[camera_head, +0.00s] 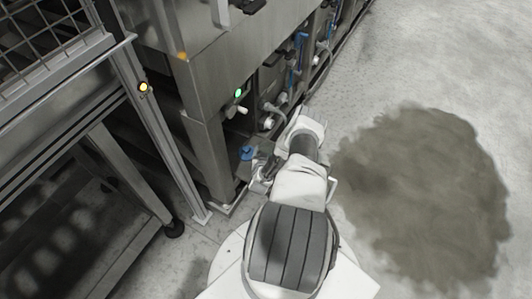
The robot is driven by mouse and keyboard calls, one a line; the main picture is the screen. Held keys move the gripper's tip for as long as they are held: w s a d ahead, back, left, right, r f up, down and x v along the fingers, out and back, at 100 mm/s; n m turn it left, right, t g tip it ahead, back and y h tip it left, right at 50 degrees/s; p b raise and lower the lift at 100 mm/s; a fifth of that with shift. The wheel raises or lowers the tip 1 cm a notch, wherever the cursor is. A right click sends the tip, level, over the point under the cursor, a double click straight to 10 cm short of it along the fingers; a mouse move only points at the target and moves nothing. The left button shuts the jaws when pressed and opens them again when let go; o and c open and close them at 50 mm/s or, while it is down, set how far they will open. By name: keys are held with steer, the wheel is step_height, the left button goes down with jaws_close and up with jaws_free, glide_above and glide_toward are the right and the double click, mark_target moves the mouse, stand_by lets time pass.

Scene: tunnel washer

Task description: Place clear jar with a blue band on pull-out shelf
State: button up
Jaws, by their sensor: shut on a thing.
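My arm reaches from the bottom centre towards the machine. My gripper (257,170) is at its far end, small and partly hidden by my wrist, close to the machine's lower corner. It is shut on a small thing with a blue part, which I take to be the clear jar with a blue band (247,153). The jar's clear body is hard to make out against the grey background. I cannot pick out the pull-out shelf for certain in this view.
The steel washer (215,95) with valves, hoses and a green light stands just beyond my gripper. A steel frame with a wire basket (55,50) stands at the left, its leg (165,150) near the gripper. A dark patch (430,190) marks the open floor at right.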

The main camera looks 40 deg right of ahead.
steer(key=shift+f, duration=0.15)
steer(key=o, duration=1.3)
steer(key=shift+c, duration=0.2)
steer(key=shift+r, duration=0.2)
steer(key=shift+s+a+r+p, duration=0.15)
steer(key=shift+a+r+p, duration=0.05)
steer(key=shift+a+p, duration=0.1)
steer(key=p+v, duration=0.3)
steer(key=v, duration=0.8)
